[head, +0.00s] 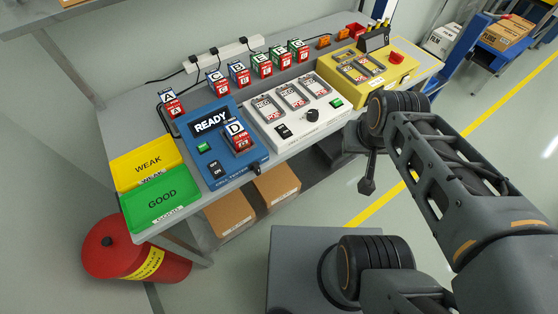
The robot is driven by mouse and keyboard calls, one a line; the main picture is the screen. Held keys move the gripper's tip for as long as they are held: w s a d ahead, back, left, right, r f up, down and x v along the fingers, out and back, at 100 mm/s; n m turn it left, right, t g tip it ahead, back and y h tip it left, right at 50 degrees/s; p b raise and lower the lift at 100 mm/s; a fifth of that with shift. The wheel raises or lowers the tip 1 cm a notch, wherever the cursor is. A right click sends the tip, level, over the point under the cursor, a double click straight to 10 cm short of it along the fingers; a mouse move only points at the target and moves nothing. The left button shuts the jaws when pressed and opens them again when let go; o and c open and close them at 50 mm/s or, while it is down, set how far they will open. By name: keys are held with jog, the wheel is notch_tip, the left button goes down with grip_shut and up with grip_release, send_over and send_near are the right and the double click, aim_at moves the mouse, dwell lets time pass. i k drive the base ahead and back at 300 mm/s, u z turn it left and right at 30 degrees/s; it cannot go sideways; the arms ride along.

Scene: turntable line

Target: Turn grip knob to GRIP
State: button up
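A white unit (268,131) stands on the bench beside the blue tester. It carries a round black knob (312,116) near its front right corner; the print around it is too small to read, so I cannot tell its setting or whether it is the grip knob. My gripper (366,187) appears as a small dark shape hanging below my arm's wrist, right of and nearer than the knob, over the floor in front of the bench. It seems apart from the knob and holds nothing that I can see. Its fingers are too small and dark to tell open from shut.
The blue tester (222,172) reads READY and holds cell D (238,137). Several lettered cells stand in a row behind. Green GOOD (160,200) and yellow WEAK (147,160) trays lie left. A yellow unit (402,75) with a red button (396,57) stands right.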

aim_at(255, 166)
jog(key=z, duration=0.1)
jog(key=k, duration=1.15)
jog(key=u, duration=1.55)
